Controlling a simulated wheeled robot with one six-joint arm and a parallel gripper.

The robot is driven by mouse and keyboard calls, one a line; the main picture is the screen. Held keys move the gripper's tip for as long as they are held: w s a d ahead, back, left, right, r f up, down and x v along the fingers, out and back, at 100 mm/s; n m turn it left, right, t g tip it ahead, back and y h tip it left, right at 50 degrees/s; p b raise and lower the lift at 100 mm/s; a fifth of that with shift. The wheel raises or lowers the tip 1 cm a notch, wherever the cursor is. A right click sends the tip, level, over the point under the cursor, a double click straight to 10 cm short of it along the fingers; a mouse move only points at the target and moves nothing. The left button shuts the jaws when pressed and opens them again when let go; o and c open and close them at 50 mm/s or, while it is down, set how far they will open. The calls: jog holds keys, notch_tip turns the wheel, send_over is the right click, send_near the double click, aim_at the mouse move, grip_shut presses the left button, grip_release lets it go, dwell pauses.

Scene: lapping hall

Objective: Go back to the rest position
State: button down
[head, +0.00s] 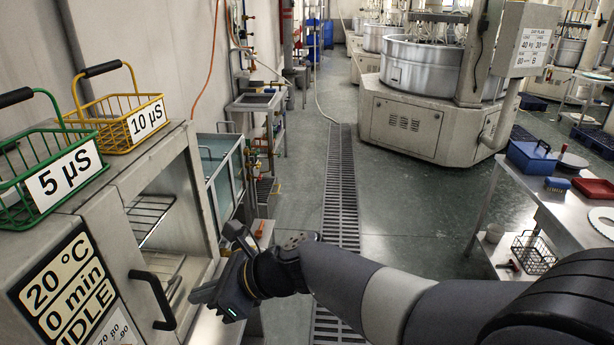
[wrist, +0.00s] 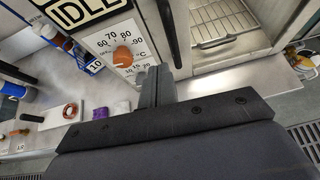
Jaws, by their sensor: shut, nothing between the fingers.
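My gripper (head: 200,293) is shut and empty in the head view. It is held low in front of the grey oven (head: 180,165), near a black bar handle (head: 158,300). In the wrist view its shut fingers (wrist: 155,82) point toward the oven front, below a temperature dial (wrist: 128,57) and close to the handle (wrist: 166,32). I cannot tell whether the fingers touch the handle. The oven chamber is open to view, with wire shelves (head: 150,215) inside.
A green basket (head: 40,180) marked 5 µS and a yellow basket (head: 125,120) marked 10 µS stand on the oven. An orange ring (wrist: 70,112) and purple item (wrist: 122,107) lie on the bench below. Right stands a worktable (head: 530,185); floor beyond the arm is clear around the drain grate (head: 341,185).

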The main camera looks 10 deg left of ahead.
send_near(134, 308)
jog(key=x, duration=0.5)
jog(key=shift+w+d+f+p, duration=0.1)
jog(key=shift+d+f+p, duration=0.15)
jog(key=shift+p, duration=0.15)
jog(key=shift+a, duration=0.55)
jog(key=shift+d+r, duration=0.1)
